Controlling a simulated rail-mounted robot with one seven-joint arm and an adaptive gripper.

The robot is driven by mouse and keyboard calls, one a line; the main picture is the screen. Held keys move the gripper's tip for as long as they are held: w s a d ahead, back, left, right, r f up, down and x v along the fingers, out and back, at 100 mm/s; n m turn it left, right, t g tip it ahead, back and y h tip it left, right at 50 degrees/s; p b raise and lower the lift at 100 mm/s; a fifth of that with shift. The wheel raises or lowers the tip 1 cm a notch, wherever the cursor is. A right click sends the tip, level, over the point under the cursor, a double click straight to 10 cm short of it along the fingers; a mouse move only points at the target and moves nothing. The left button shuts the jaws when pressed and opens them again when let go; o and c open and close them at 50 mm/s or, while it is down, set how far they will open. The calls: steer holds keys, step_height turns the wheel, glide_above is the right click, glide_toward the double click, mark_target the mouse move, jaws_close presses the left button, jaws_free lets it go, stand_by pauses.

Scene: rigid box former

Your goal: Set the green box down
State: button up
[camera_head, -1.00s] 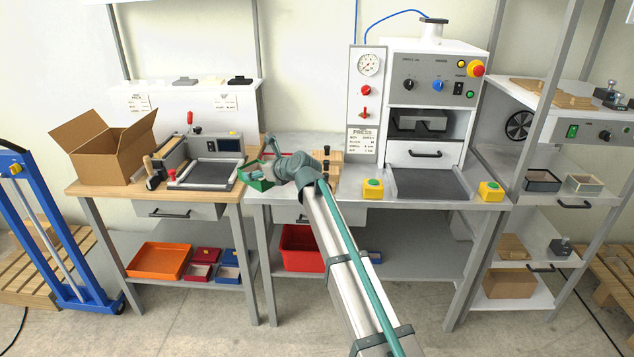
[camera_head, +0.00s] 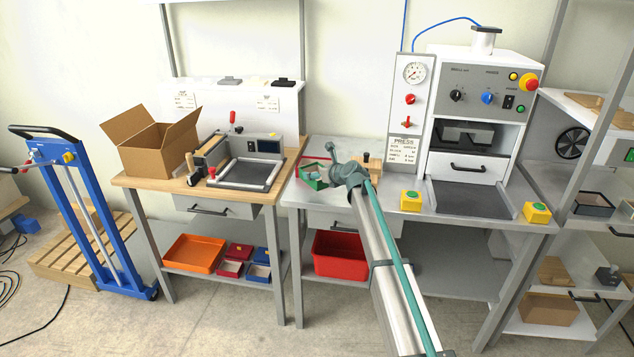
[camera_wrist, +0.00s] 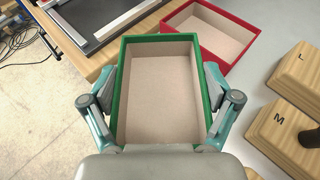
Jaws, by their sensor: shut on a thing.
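The green box (camera_wrist: 124,82) is an open tray with a beige lining, held upright between the fingers of my gripper (camera_wrist: 160,108) in the wrist view. My gripper is shut on its two long sides. In the head view the green box (camera_head: 313,183) is small, at the left end of the grey bench, partly behind my gripper (camera_head: 328,178). A red box (camera_wrist: 232,62) of similar make lies just beyond it, partly hidden by the green box. I cannot tell how high the green box is above the bench.
Wooden blocks marked L (camera_wrist: 300,75) and M (camera_wrist: 278,132) stand to the right. The wooden table (camera_head: 128,181) with a framed fixture (camera_head: 243,188) adjoins on the left. The press (camera_head: 470,120) stands to the right. Grey bench surface (camera_wrist: 240,100) lies bare between box and blocks.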

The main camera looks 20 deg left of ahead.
steer(key=shift+w+a+f, duration=0.3)
steer(key=shift+w+f, duration=0.3)
steer(key=shift+f, duration=0.15)
steer(key=shift+w+a+f, duration=0.3)
steer(key=shift+w+f, duration=0.25)
steer(key=shift+f, duration=0.15)
steer(key=shift+f+p, duration=0.55)
steer(key=shift+f, duration=1.05)
steer(key=shift+f, duration=0.1)
steer(key=o, duration=0.9)
steer(key=b+v, duration=0.1)
steer(key=v, duration=1.1)
steer(key=shift+b, duration=0.35)
